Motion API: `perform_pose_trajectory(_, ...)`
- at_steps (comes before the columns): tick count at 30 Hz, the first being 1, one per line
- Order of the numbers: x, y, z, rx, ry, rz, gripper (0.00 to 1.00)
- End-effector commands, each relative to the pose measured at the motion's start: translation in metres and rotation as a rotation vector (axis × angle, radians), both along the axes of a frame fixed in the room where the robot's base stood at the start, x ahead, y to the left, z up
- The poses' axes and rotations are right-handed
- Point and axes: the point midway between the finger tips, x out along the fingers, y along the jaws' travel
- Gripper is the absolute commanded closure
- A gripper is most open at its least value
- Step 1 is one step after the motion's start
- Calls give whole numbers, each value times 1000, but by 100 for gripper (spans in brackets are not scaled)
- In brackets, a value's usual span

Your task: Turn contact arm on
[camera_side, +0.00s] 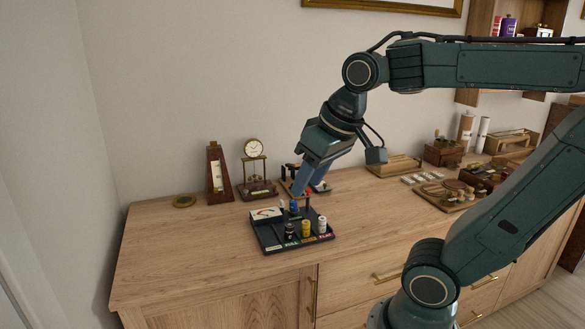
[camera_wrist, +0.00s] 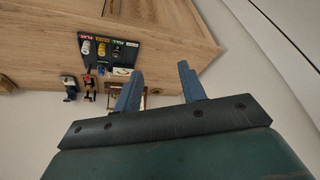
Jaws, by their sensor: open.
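A black tester board (camera_side: 266,236) lies on the wooden cabinet top, with a white meter, a blue-topped part (camera_side: 293,207), a red-tipped upright part (camera_side: 308,197) and a row of black, yellow and white posts along its labelled front edge. I cannot tell which part is the contact arm or how it is set. In the wrist view the board (camera_wrist: 126,38) appears upside down, left of my fingers. My gripper (camera_side: 301,187) is open and empty, its blue fingers above and behind the board's rear edge in the side view. The fingers also show apart in the wrist view (camera_wrist: 160,68).
A metronome (camera_side: 217,174) and a brass clock (camera_side: 255,165) stand behind the board to the left. A small wooden-based device (camera_side: 320,186) sits behind my fingers. Wooden trays and boxes (camera_side: 445,152) fill the right.

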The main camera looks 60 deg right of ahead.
Motion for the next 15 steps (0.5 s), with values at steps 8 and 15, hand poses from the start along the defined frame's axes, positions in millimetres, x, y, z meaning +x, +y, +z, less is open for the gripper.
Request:
perform_pose_trajectory(8, 52, -44, 18, 58, 71, -241, 59)
perform_pose_trajectory(15, 93, -93, 22, 108, 125, -448, 59)
